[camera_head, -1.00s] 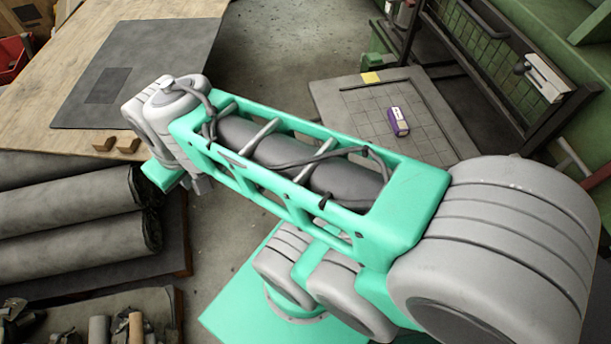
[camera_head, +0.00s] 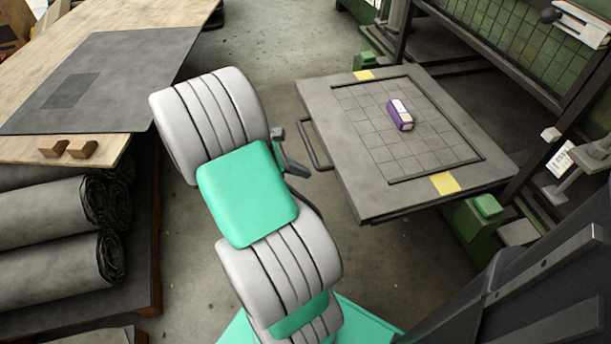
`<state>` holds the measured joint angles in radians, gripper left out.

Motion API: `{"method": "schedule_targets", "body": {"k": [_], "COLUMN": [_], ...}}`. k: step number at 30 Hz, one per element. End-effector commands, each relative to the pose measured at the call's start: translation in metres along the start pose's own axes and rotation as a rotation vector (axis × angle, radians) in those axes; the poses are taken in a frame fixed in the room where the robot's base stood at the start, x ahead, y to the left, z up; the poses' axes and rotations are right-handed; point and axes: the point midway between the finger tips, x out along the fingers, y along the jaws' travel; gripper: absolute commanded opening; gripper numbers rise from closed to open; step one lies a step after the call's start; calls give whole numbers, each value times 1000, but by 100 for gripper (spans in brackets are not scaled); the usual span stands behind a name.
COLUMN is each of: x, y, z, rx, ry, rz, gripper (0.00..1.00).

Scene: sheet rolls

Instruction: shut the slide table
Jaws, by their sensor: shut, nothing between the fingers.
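The slide table (camera_head: 345,170) is a flat grey plate with a marked grid, sticking out to the left from the dark-framed green machine. A dark bar handle (camera_head: 316,146) is fixed along its left edge. A small purple and white block (camera_head: 400,115) lies on the grid. My gripper (camera_head: 303,170) shows as a small dark shape beyond my green and grey arm. It is shut and empty, just left of the handle's near end. My arm hides part of it, and I cannot tell whether it touches the handle.
A wooden bench (camera_head: 100,155) with a dark mat (camera_head: 150,70) and two small wooden blocks (camera_head: 68,149) stands at the left. Grey sheet rolls (camera_head: 45,265) lie below it. Bare floor (camera_head: 270,60) lies between bench and slide table. Yellow patches mark the table's edges.

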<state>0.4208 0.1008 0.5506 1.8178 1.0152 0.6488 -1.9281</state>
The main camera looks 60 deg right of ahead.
Motion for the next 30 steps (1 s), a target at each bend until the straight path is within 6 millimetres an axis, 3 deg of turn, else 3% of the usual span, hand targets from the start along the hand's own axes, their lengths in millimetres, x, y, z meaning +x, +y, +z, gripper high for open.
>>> {"method": "schedule_targets", "body": {"k": [1, 9, 12, 18, 30], "x": [16, 75, 86, 98, 98], "y": [-1, -1, -1, 0, 0], "z": [-4, -4, 10, 26, 28], "rx": [1, 2, 6, 2, 0], "ry": [1, 2, 3, 3, 3], "rz": [-5, -3, -1, 0, 1], "gripper": [0, 0, 0, 0, 0]}}
